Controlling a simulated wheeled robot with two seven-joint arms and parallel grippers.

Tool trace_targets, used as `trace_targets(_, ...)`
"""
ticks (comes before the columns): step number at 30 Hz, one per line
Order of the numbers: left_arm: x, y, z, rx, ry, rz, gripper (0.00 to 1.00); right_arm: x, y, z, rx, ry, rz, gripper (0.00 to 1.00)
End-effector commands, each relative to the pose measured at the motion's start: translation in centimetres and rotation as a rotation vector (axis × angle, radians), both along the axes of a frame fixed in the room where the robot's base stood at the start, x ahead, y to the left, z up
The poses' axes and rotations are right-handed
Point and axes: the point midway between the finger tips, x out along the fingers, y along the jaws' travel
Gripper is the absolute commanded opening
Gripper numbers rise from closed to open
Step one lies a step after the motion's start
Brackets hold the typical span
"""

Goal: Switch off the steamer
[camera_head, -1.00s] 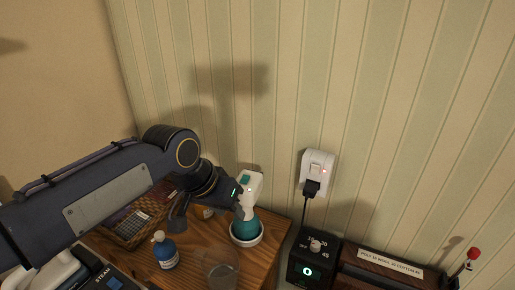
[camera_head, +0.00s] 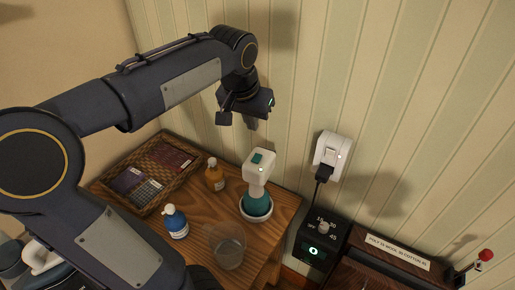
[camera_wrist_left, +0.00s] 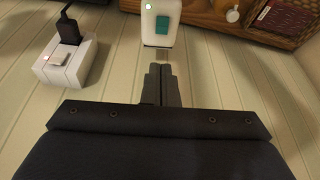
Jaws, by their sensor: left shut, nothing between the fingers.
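The white and teal handheld steamer (camera_head: 258,177) stands upright in a white dish (camera_head: 257,215) on the wooden table. It has a teal button on its white head and a small green light. It also shows at the top of the left wrist view (camera_wrist_left: 160,22). My left gripper (camera_head: 252,123) is shut and empty, held above the steamer and apart from it. The left wrist view shows its fingers (camera_wrist_left: 157,85) pressed together. A white wall socket (camera_head: 332,150) with a black plug is to the right; its light looks red in the left wrist view. My right gripper is out of view.
On the table (camera_head: 215,196) are a wicker tray (camera_head: 139,167), an amber bottle (camera_head: 214,175), a blue bottle (camera_head: 175,222) and a clear glass (camera_head: 228,247). A black dial box (camera_head: 321,238) stands right of the table. The striped wall is close behind.

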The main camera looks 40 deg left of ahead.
Motion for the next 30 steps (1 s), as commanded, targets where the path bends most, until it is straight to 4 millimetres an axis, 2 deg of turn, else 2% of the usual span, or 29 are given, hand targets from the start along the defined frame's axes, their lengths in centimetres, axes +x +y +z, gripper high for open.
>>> trace_targets(9,2.1,0.5,-6.4,-0.001,0.007,0.000,0.00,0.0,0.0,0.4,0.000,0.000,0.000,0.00)
trace_targets(15,2.8,0.7,-9.8,-0.001,0.005,0.001,0.00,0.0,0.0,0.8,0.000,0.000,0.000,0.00)
trace_targets(21,3.1,0.7,-11.5,0.000,0.002,-0.001,0.00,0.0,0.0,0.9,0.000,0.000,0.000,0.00)
trace_targets(30,3.1,0.7,-11.8,-0.001,0.000,0.000,0.00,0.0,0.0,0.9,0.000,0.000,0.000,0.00)
